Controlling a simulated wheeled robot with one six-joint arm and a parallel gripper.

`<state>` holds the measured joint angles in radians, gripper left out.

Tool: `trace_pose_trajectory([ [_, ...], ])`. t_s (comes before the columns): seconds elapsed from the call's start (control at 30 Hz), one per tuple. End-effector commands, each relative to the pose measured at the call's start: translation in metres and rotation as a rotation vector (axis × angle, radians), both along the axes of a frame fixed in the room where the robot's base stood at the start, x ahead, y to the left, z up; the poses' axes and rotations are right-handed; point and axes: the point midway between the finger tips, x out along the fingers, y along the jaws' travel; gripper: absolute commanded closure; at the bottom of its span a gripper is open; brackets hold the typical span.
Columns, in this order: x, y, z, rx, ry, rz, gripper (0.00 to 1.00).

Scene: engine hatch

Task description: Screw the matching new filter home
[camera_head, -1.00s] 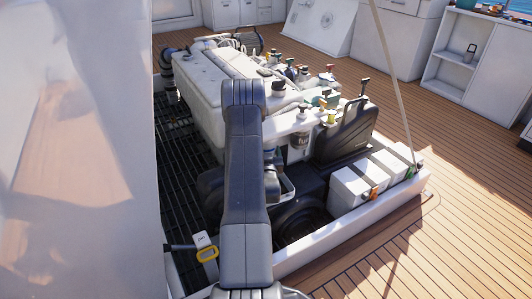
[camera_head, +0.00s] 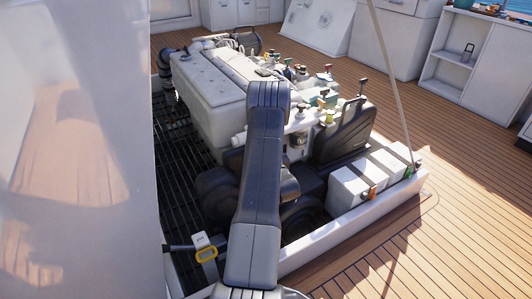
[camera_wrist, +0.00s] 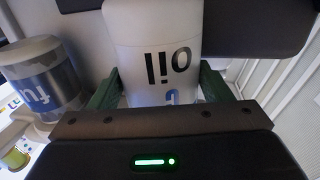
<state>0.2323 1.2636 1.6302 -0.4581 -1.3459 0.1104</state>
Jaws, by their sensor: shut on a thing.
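My gripper (camera_wrist: 162,88) is shut on a white canister filter (camera_wrist: 155,45) in the wrist view. Its green fingers press on both sides of it. Dark lettering that looks like "oil" faces the camera, with part of a blue mark below. A second canister (camera_wrist: 42,75), with a white cap and a blue band with white lettering, stands apart at the left of the wrist view. In the head view my own arm hides the gripper and the held filter. The white engine (camera_head: 215,95) stands beyond the arm.
White boxes (camera_head: 350,187) line the right side of the bay inside a white raised edge (camera_head: 340,238). A dark upright panel (camera_head: 345,135) stands beside the engine. Dark grating (camera_head: 180,160) runs left of the engine. The wooden deck (camera_head: 450,180) at right is clear.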

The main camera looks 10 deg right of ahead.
Motion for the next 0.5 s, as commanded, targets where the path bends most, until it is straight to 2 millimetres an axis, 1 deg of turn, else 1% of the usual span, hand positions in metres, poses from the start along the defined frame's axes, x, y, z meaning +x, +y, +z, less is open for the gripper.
trace_pose_trajectory([
  [0.27,0.0018,-0.003,0.0019,-0.001,-0.006,0.081,0.9],
  [0.5,0.0027,-0.0055,0.0018,-0.001,-0.006,0.201,0.9],
])
